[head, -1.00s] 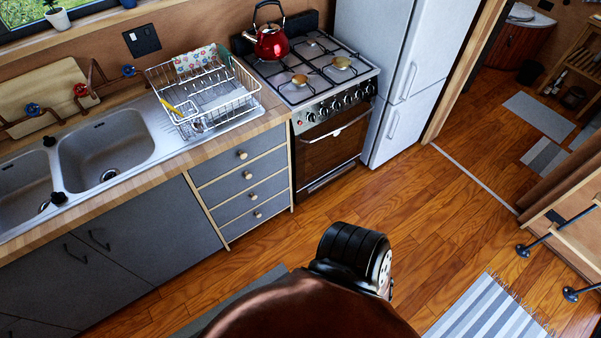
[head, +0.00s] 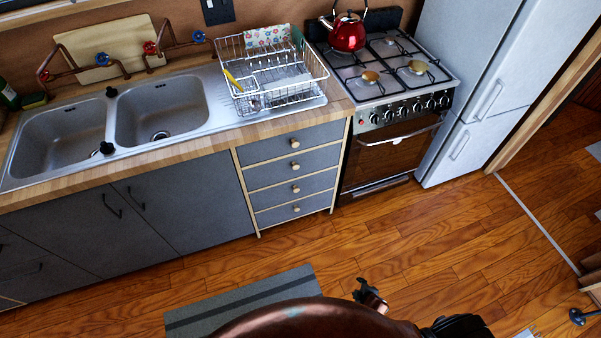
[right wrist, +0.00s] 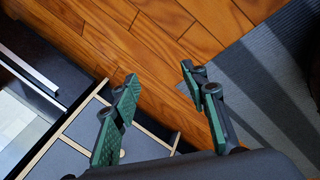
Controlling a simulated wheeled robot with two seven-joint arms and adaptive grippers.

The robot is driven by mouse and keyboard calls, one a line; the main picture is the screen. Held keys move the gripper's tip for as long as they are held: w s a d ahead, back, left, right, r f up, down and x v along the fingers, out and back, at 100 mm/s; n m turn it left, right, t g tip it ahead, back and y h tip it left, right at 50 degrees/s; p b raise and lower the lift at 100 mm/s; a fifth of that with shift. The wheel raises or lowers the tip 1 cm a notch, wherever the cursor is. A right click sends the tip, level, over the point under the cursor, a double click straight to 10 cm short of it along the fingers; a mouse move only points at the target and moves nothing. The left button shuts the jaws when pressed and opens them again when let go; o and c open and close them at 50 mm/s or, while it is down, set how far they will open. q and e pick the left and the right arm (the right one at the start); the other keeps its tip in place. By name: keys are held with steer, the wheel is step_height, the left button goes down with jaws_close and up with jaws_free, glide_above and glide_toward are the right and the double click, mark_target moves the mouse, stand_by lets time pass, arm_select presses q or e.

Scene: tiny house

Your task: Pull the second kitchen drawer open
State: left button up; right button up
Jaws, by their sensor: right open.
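The grey drawer stack (head: 262,155) stands between the sink cabinet and the stove, with several drawers and round wooden knobs. The second drawer from the top (head: 268,174) is shut, with its knob (head: 295,166) towards its right side. My right gripper (head: 370,294) is low in front of the stack, over the floor and apart from the drawers. In the right wrist view its two green-padded fingers (right wrist: 159,75) are spread and empty, with grey fronts and pale wood edging (right wrist: 66,135) at lower left. My left gripper is not in view.
A stove (head: 385,125) with a red kettle (head: 348,32) stands right of the drawers, beside a fridge (head: 480,100). A dish rack (head: 270,75) sits on the counter above.

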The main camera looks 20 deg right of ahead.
steer(key=w+a+r+n+t+b, duration=0.15)
steer(key=w+r+n, duration=0.25)
steer(key=w, duration=0.6)
steer(key=w+r+n+t+b, duration=0.3)
steer(key=w, duration=0.7)
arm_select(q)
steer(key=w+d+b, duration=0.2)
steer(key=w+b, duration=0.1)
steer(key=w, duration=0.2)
arm_select(e)
steer(key=n+t+y+b, duration=0.2)
steer(key=n+t+b, duration=0.55)
steer(key=n, duration=0.75)
glide_toward(296, 169)
steer(key=w, duration=0.2)
steer(key=shift+t, duration=0.3)
steer(key=w, duration=0.6)
steer(key=shift+w+a+f, duration=0.1)
steer(key=shift+w+f, duration=0.1)
steer(key=shift+w, duration=0.15)
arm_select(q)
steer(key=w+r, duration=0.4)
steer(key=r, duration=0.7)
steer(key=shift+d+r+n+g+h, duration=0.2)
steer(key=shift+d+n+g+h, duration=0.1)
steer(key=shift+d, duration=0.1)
arm_select(e)
steer(key=shift+w, duration=0.3)
